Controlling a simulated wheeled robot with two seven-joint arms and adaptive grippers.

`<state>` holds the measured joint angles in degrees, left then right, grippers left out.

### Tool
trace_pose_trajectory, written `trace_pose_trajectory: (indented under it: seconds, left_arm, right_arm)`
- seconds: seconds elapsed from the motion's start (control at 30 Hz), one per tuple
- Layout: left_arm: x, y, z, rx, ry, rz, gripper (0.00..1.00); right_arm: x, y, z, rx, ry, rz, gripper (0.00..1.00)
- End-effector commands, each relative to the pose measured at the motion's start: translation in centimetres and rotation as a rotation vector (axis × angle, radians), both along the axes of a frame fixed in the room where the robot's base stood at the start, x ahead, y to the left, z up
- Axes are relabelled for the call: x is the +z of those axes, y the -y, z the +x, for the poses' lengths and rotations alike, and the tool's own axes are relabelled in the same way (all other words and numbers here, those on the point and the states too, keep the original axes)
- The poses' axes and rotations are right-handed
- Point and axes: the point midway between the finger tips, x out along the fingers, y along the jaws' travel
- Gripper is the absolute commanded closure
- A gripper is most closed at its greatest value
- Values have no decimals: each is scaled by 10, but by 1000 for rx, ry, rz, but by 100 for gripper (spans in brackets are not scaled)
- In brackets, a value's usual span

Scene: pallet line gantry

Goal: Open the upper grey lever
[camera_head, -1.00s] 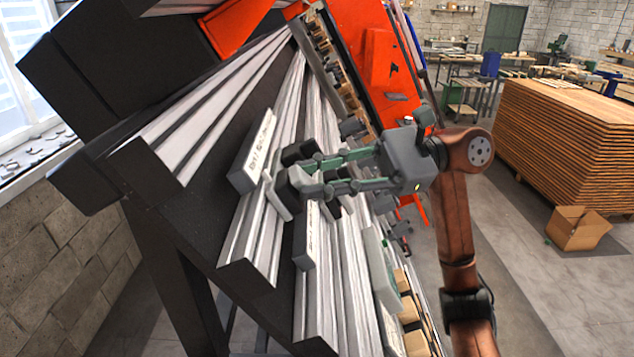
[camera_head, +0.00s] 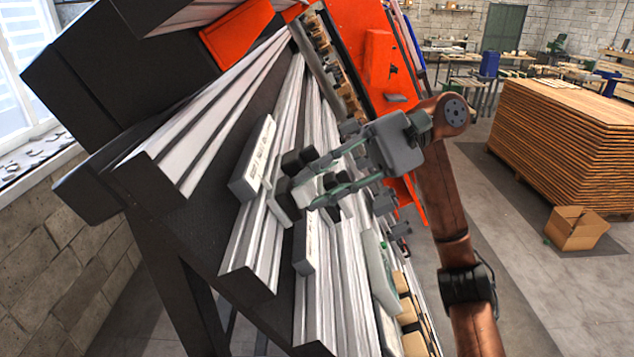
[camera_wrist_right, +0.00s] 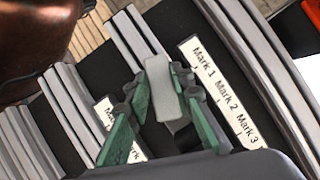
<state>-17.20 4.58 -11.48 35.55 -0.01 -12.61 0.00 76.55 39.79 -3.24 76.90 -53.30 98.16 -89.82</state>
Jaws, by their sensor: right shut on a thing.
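The upper grey lever (camera_wrist_right: 160,88) is a light grey bar seen between the green fingers of my right gripper (camera_wrist_right: 160,95) in the right wrist view. In the head view my right gripper (camera_head: 300,178) reaches in from the right and is shut on the lever (camera_head: 306,190), which its fingers partly cover. The lever stands at the rails beside the upper white plate (camera_head: 254,158). In the wrist view this plate (camera_wrist_right: 222,92) reads Mark 1, Mark 2, Mark 3. My left gripper is not in view.
A lower marked plate (camera_head: 305,242) sits on the sloping silver rails, close under my right gripper. An orange panel (camera_head: 378,60) stands behind the rails.

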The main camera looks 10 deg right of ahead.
Motion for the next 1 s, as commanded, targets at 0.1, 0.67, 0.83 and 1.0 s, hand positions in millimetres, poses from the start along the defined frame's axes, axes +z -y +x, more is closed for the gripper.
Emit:
trace_pose_trajectory:
  seconds: [0.1, 0.67, 0.83, 1.0]
  left_arm:
    - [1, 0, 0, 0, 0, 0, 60]
    - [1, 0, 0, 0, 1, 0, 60]
    - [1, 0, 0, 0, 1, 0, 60]
    - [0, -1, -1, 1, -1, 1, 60]
  right_arm:
    - [1, 0, 0, 6, 12, -1, 100]
    - [0, 0, 0, 8, 15, -2, 67]
    - [0, 0, 0, 8, 15, -2, 61]
    - [0, 0, 0, 7, 14, -2, 61]
